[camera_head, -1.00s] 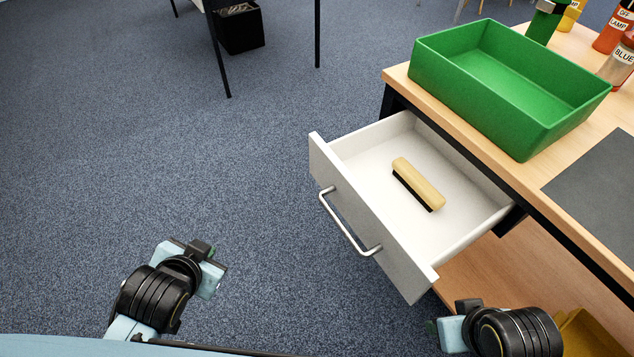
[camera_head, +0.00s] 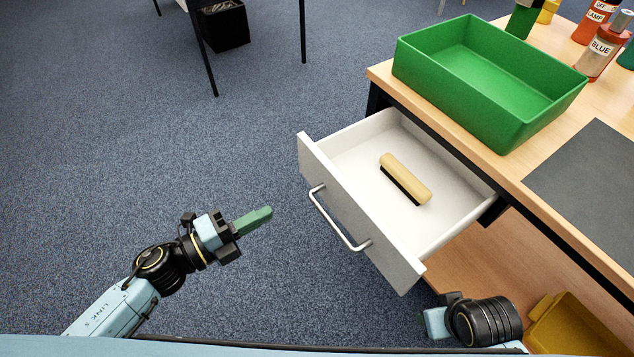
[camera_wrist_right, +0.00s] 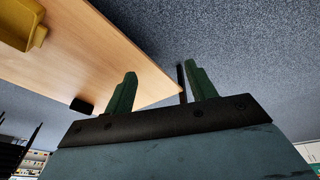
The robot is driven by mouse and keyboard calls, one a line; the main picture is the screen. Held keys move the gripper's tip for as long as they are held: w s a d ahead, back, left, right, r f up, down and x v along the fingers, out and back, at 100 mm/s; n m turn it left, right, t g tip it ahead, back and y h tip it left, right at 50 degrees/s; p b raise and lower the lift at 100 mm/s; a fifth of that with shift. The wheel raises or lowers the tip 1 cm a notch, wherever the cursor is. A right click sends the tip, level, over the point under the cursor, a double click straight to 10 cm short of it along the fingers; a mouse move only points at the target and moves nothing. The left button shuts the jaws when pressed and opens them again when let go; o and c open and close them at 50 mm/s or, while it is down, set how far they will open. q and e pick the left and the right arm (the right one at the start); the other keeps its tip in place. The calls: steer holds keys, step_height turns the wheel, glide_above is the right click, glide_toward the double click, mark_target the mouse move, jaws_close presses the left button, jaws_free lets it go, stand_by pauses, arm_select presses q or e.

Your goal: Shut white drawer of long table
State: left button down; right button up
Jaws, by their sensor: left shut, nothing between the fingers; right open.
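The white drawer (camera_head: 335,215) of the long table (camera_head: 378,72) stands pulled well out, with a silver bar handle (camera_head: 335,220) on its front. A brush (camera_head: 405,178) with a wooden back and dark bristles lies inside it. My left gripper (camera_head: 254,220) is shut and empty, to the left of the drawer front and apart from the handle, its green fingers pointing toward it. In the right wrist view my right gripper (camera_wrist_right: 160,90) is open and empty.
A green bin (camera_head: 490,85), a dark mat (camera_head: 590,180) and several labelled bottles (camera_head: 603,47) are on the tabletop. A yellow bin (camera_head: 575,325) sits on the lower shelf. Carpet left of the drawer is clear. A black bin (camera_head: 224,26) stands by another table at the back.

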mark_target(330, 178)
arm_select(q)
steer(key=b+x, duration=0.1)
steer(key=x, duration=1.1)
steer(key=shift+d+b, duration=0.1)
steer(key=shift+b, duration=0.25)
steer(key=shift+w+d, duration=0.35)
steer(key=shift+d, duration=0.05)
arm_select(e)
steer(key=shift+s+a+r, duration=0.1)
steer(key=shift+a+r, duration=0.15)
steer(key=shift+r, duration=0.55)
steer(key=shift+s+a+r, duration=0.15)
steer(key=shift+a+r, duration=0.05)
steer(key=shift+r, duration=0.6)
steer(key=shift+s+a+r, duration=0.1)
steer(key=shift+a+r, duration=0.15)
steer(key=shift+r, duration=0.55)
